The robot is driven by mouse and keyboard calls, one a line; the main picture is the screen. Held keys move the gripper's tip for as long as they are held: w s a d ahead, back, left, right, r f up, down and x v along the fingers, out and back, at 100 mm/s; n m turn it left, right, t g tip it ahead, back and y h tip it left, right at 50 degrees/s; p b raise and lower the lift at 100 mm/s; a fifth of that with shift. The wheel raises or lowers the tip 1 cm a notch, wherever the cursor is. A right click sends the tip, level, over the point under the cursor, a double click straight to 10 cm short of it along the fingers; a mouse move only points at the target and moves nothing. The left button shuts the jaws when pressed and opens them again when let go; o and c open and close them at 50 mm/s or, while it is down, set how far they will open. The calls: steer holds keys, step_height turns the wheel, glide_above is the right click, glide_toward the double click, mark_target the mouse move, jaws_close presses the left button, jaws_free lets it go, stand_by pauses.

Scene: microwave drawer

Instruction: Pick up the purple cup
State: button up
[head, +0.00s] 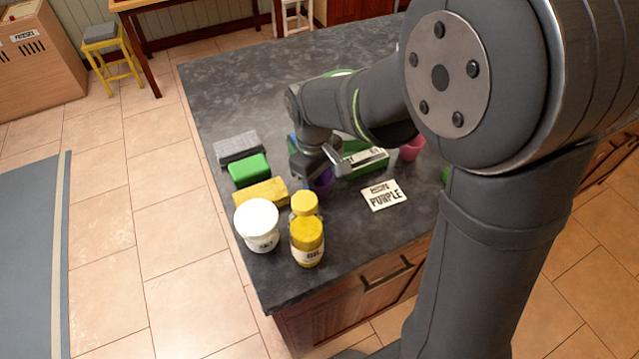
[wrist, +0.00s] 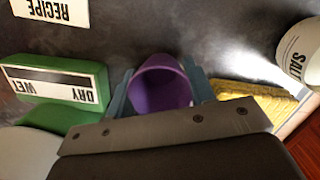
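The purple cup (head: 323,183) stands on the dark counter, partly hidden by my gripper in the head view. In the wrist view the cup (wrist: 162,88) lies between my two fingers, with its mouth toward the camera. My gripper (head: 319,164) is over the cup, and its fingers are apart. In the wrist view my gripper (wrist: 160,82) has one finger close along each side of the cup. The fingers look open around it; contact is not clear.
A green box (wrist: 65,95) and a yellow sponge (wrist: 250,95) flank the cup.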

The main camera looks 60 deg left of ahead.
steer(key=shift+c, duration=1.4)
steer(key=shift+r, duration=0.1)
